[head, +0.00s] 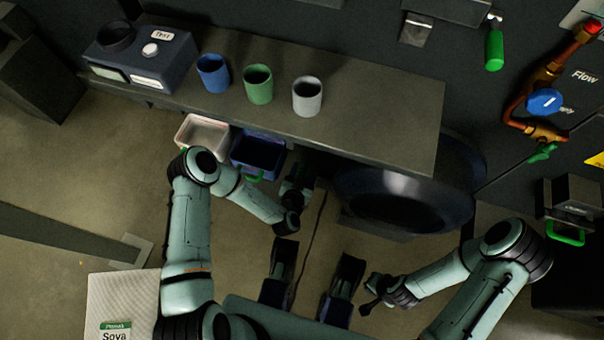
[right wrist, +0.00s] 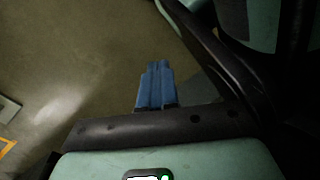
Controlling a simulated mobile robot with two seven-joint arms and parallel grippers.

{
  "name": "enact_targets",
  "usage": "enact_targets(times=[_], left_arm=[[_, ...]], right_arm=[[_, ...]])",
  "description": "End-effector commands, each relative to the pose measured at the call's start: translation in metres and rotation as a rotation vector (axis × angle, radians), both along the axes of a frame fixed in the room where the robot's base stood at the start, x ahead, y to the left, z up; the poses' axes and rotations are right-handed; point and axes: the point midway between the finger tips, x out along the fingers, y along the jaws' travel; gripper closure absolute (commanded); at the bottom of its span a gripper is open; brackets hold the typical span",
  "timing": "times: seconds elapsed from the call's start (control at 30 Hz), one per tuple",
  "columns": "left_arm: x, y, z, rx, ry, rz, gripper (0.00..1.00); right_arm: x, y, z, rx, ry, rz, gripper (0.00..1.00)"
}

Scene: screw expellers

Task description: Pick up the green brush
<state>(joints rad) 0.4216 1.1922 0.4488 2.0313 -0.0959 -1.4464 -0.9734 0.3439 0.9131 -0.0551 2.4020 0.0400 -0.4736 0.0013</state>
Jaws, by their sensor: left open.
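A green cylinder-shaped handle (head: 495,50), which looks like the green brush, hangs upright from a small hook on the dark wall at the top right. Its bristles cannot be made out. My left gripper (head: 299,180) is open in front of the bench's front edge, left of the large dark drum and far from the green handle. Nothing shows between its fingers. My right gripper (head: 371,302) is low in the head view, apart from the green handle; its fingers are too small and dark to read. The right wrist view does not show the handle.
Blue, green and grey cups (head: 308,97) and a dark box (head: 143,60) stand on the bench (head: 390,120). A pale bin (head: 203,133) and a blue bin (head: 257,155) sit below its edge. A large drum (head: 405,195) and red-brown pipes (head: 540,80) are at the right.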

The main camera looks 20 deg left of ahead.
Motion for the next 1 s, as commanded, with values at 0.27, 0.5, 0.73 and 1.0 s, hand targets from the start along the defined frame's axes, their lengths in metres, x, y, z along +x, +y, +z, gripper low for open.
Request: enact_targets(times=[0.27,0.5,0.73,1.0], left_arm=[[0.0,0.0,0.0,0.0,0.0,0.0,1.0],[0.001,0.0,0.001,0.0,-0.001,0.0,1.0],[0.001,0.0,0.011,0.0,-0.003,-0.001,1.0],[0.001,0.0,0.064,0.001,-0.007,-0.003,1.0]], right_arm=[[0.0,0.0,0.0,0.0,0.0,0.0,1.0],[0.001,0.0,0.0,0.0,-0.002,0.001,1.0],[0.007,0.001,0.006,-0.001,-0.023,0.003,1.0],[0.044,0.006,0.037,-0.008,-0.147,0.013,1.0]])
